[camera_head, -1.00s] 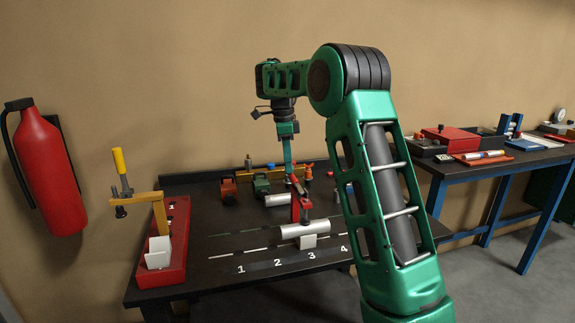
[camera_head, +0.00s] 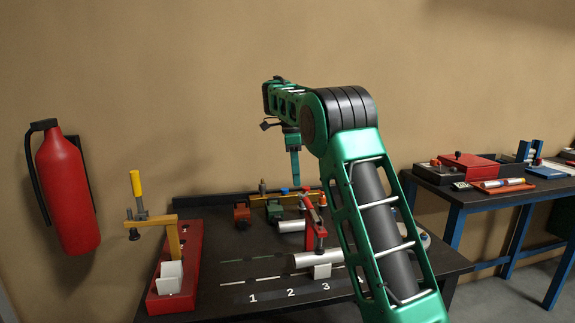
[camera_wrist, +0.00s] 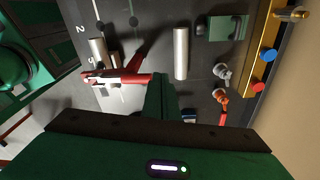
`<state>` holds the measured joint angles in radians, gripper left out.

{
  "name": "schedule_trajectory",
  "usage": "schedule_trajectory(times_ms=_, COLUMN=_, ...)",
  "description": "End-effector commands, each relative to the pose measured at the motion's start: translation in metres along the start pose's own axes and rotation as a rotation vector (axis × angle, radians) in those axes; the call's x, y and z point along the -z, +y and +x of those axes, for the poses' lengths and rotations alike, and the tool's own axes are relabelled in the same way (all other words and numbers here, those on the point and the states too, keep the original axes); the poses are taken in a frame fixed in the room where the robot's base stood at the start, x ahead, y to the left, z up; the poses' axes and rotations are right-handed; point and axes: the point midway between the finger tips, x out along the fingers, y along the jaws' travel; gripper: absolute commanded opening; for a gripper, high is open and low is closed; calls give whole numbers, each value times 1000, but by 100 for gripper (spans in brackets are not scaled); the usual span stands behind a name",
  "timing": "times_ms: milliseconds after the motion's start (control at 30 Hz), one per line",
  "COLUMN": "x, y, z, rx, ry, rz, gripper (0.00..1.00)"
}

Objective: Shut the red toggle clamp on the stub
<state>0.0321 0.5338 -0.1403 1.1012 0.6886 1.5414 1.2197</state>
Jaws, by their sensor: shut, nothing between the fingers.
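The red toggle clamp (camera_head: 316,236) stands over a silver stub (camera_head: 308,259) by the mark 3 on the black bench. Its slanted lever rises up and left from the post; I cannot tell whether the pad presses on the stub. My gripper (camera_head: 295,177) is shut and empty, pointing down, a little above and left of the lever's top in the head view. In the wrist view my gripper (camera_wrist: 162,76) shows close beside the red clamp (camera_wrist: 118,78), with the stub (camera_wrist: 97,48) partly hidden by the clamp. Contact is not clear.
A yellow-handled clamp (camera_head: 172,222) rises from a red base (camera_head: 196,262) at the bench's left end. Another silver cylinder (camera_wrist: 181,53) and a green block (camera_wrist: 228,28) lie behind the red clamp. My forearm hides the bench's right side. A fire extinguisher (camera_head: 66,190) hangs left.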

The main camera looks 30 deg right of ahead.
Motion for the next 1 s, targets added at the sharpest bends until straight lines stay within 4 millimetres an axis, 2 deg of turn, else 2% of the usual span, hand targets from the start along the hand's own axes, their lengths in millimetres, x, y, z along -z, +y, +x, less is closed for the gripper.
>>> schedule_trajectory(times_ms=300, x=-5, y=-32, z=-19, rx=6, ry=-3, rz=7, gripper=0)
schedule_trajectory(times_ms=600, x=-12, y=-54, z=-32, rx=6, ry=-5, rz=7, gripper=0)
schedule_trajectory(times_ms=1000, x=-16, y=-66, z=-39, rx=4, ry=-2, rz=6, gripper=0)
